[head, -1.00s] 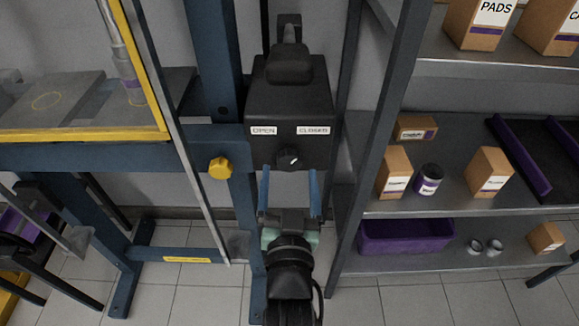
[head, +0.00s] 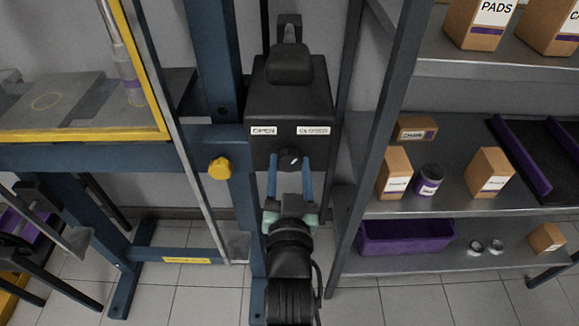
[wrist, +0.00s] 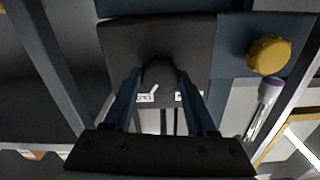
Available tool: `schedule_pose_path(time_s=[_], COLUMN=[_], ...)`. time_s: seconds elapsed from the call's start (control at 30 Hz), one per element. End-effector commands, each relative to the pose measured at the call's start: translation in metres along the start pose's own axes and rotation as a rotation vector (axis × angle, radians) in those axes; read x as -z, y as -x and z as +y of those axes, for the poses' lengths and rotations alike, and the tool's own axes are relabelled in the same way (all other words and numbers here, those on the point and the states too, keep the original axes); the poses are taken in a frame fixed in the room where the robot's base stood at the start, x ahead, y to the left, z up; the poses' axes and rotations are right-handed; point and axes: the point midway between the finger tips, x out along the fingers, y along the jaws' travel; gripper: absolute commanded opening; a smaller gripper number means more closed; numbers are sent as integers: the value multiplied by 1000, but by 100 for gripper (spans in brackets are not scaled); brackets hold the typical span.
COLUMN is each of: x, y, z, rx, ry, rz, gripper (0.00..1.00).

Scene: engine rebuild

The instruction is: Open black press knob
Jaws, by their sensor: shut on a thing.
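The black press knob (head: 290,158) sits on the front of a black box (head: 288,105), under an OPEN label (head: 264,131) at left and a CLOSED label (head: 313,131) at right. Its white mark tilts toward the upper right, on the CLOSED side. My gripper (head: 290,164) reaches up from below with its blue fingers on both sides of the knob, shut on it. In the wrist view the knob (wrist: 160,76) lies between the fingertips, and its lower part blends into the dark box.
A yellow knob (head: 219,168) sits on the blue press frame (head: 195,150) to the left. A grey shelf post (head: 383,130) stands close on the right, with boxes and a purple bin (head: 405,236) on the shelves. Tiled floor lies below.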

Motion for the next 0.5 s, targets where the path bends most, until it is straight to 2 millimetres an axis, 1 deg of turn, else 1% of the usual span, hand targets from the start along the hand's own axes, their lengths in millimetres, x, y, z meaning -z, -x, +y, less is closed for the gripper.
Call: schedule_pose_path(time_s=[0.03,0.07,0.1,0.33,0.5], x=[0,0,0,0,0], y=[0,0,0,0,0], z=[0,0,0,0,0], rx=[0,0,0,0,0], ry=[0,0,0,26,100], rz=[0,0,0,-1,-1], gripper=[8,2,1,1,1])
